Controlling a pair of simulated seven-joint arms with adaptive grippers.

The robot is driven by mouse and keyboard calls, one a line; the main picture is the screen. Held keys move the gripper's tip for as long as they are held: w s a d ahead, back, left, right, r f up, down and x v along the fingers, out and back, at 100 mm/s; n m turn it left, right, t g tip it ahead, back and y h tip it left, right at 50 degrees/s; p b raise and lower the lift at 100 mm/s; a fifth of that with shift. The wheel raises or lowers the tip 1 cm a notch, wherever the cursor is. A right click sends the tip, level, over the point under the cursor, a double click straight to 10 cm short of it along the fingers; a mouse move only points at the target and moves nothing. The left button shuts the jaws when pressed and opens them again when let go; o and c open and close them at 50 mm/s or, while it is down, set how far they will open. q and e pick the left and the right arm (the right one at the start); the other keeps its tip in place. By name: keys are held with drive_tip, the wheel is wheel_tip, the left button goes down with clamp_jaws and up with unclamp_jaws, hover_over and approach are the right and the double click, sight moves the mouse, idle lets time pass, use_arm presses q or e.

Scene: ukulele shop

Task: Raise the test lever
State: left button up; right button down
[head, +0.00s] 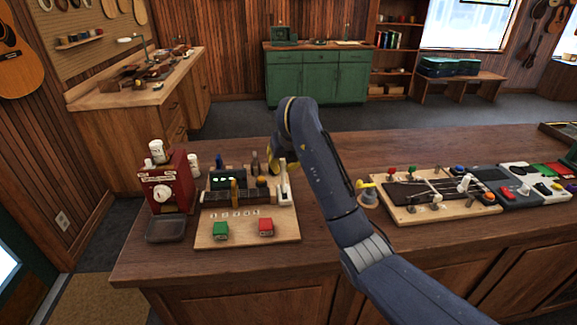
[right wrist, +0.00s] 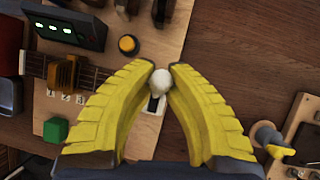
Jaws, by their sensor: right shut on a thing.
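The test lever has a white rounded knob (right wrist: 161,82), which sits between the yellow fingertips of my right gripper (right wrist: 161,72) in the right wrist view. The fingers are shut on the knob from both sides. Below the knob a white plate with a dark slot partly shows. In the head view my right gripper (head: 281,166) is at the back right of the wooden test board, and the white lever housing (head: 284,192) shows just under it. The lever's angle is hard to tell, as the fingers and arm cover part of it. My left gripper is not in view.
The board (head: 246,236) also carries a green block (head: 221,230), a red block (head: 265,227), a fretted neck piece and a dark display box. A red machine (head: 168,186) stands left. A yellow-topped peg (head: 368,194) and another board (head: 419,214) lie right.

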drive_tip(key=shift+w, duration=0.1)
idle(0.4)
drive_tip(key=c, duration=1.3)
unclamp_jaws()
drive_tip(key=shift+v, duration=5.95)
drive_tip(key=shift+w, duration=0.15)
